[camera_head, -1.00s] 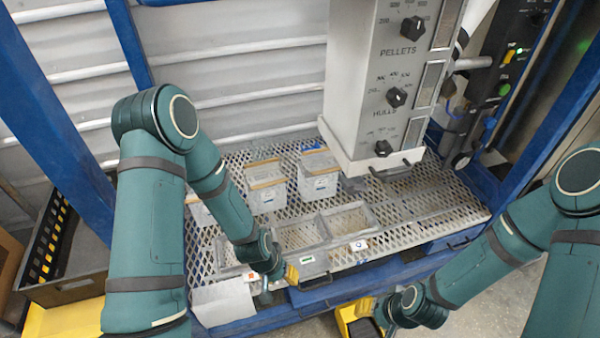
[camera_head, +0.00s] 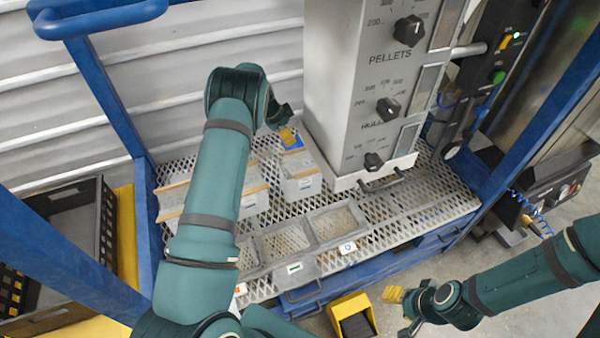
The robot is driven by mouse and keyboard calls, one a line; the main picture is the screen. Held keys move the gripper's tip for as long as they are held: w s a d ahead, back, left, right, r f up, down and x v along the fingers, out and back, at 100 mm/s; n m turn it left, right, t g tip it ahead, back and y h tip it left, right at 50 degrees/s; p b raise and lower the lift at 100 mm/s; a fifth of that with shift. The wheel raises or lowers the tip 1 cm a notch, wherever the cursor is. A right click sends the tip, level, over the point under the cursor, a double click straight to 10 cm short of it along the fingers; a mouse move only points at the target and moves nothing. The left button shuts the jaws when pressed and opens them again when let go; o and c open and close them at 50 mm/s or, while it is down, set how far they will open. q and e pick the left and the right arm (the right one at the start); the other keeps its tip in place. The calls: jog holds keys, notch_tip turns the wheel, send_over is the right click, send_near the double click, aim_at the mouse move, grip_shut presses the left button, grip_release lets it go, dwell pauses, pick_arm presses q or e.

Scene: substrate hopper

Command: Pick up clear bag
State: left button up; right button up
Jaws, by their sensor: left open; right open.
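Several clear bags stand in a row on the metal mesh shelf. The rightmost clear bag (camera_head: 301,184) is beside the grey hopper column. Another clear bag (camera_head: 256,200) with a brown strip along its top is left of it, partly hidden by my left arm. A further clear bag (camera_head: 172,205) is at the far left. My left gripper (camera_head: 289,135) is open, with yellow fingertips above the back of the rightmost bag; I cannot tell whether it touches. My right gripper (camera_head: 400,306) is open and empty, low at the right, away from the bags.
The hopper column (camera_head: 345,80) with knobs stands right of the bags. Empty framed slots (camera_head: 338,222) lie along the mesh shelf's front. Blue frame posts (camera_head: 520,130) bound the shelf. A yellow bin (camera_head: 352,310) is on the floor, and a black crate (camera_head: 75,220) is at left.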

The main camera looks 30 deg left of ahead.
aim_at(302, 156)
pick_arm(q)
jog(key=b+x, duration=0.1)
jog(key=x, duration=0.6)
jog(key=shift+d+f, duration=0.1)
jog(key=shift+f, duration=0.15)
jog(key=shift+d+b+x, duration=0.15)
jog(key=shift+b+x, duration=0.2)
jog(key=shift+x, duration=0.95)
jog(key=shift+d+b+x, duration=0.15)
jog(key=shift+b+x, duration=0.2)
jog(key=shift+x, duration=0.95)
jog(key=shift+r, duration=0.1)
jog(key=shift+f+b, duration=0.25)
jog(key=shift+b, duration=0.2)
grip_shut()
